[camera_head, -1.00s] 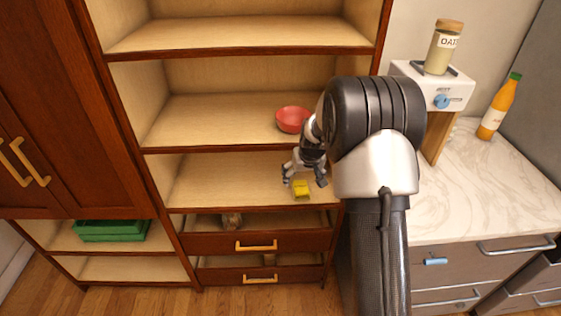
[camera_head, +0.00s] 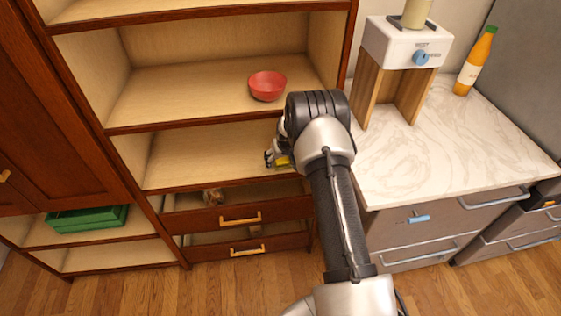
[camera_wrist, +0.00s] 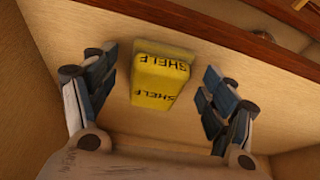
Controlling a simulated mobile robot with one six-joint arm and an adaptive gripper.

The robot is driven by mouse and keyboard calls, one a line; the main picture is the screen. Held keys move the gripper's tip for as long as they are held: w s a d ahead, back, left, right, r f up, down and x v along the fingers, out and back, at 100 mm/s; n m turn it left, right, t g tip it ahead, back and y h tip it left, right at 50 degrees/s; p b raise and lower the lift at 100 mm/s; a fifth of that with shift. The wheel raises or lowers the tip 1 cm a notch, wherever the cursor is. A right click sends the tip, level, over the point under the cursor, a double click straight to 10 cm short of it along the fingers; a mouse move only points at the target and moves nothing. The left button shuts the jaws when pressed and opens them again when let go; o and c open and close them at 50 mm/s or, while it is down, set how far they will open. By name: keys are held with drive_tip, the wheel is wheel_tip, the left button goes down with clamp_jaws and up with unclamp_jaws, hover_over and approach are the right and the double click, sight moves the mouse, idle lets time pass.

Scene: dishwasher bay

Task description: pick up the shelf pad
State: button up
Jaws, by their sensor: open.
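The shelf pad is a yellow block marked "SHELF" (camera_wrist: 159,82), lying on the wooden shelf. In the wrist view it sits between the two spread fingers of my gripper (camera_wrist: 158,95), with a gap on each side. My gripper is open and empty. In the head view my gripper (camera_head: 277,158) is inside the shelf below the red bowl. Only a small yellow part of the pad (camera_head: 283,160) shows there, and my arm hides the rest.
A red bowl (camera_head: 267,86) stands on the shelf above. Below are drawers with brass handles (camera_head: 240,219). A green crate (camera_head: 88,218) sits at lower left. A marble counter (camera_head: 450,140) with an orange bottle (camera_head: 475,62) is at right. The pad's shelf is clear to the left.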

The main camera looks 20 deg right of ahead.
drive_tip(key=shift+w+f, duration=0.1)
drive_tip(key=shift+f, duration=0.05)
drive_tip(key=shift+c, duration=0.4)
drive_tip(key=c, duration=1.1)
